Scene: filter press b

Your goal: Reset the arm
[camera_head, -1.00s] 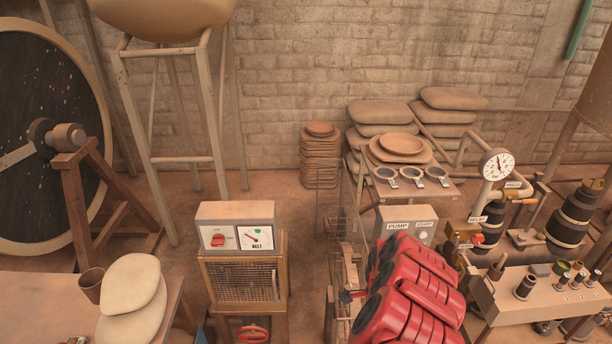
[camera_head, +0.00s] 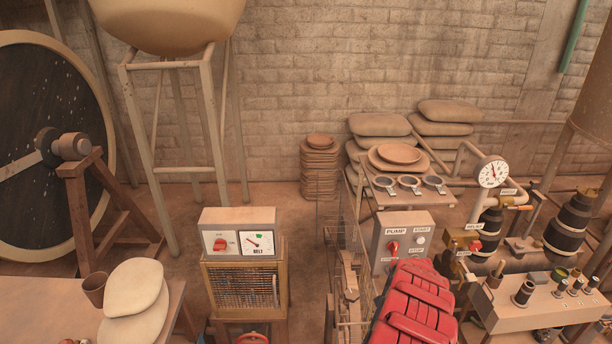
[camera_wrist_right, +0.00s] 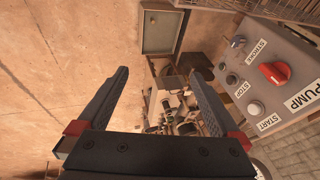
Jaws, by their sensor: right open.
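My right arm (camera_head: 415,305) shows as red links at the bottom right of the head view. Its gripper is hidden in that view. In the right wrist view my right gripper (camera_wrist_right: 155,105) has its two dark fingers wide apart with nothing between them. The grey pump control box (camera_wrist_right: 285,75) is to the right of the fingers, apart from them, with a red knob and START and STOP buttons. In the head view the same box (camera_head: 402,240) stands just behind my arm. My left gripper is not in view.
The belt control box (camera_head: 238,235) stands on a caged stand at centre left. A table (camera_head: 50,295) with a cup and pale sacks is at the left. A pressure gauge (camera_head: 491,171), pipes and a valve panel (camera_head: 545,300) crowd the right. Floor shows behind the belt box.

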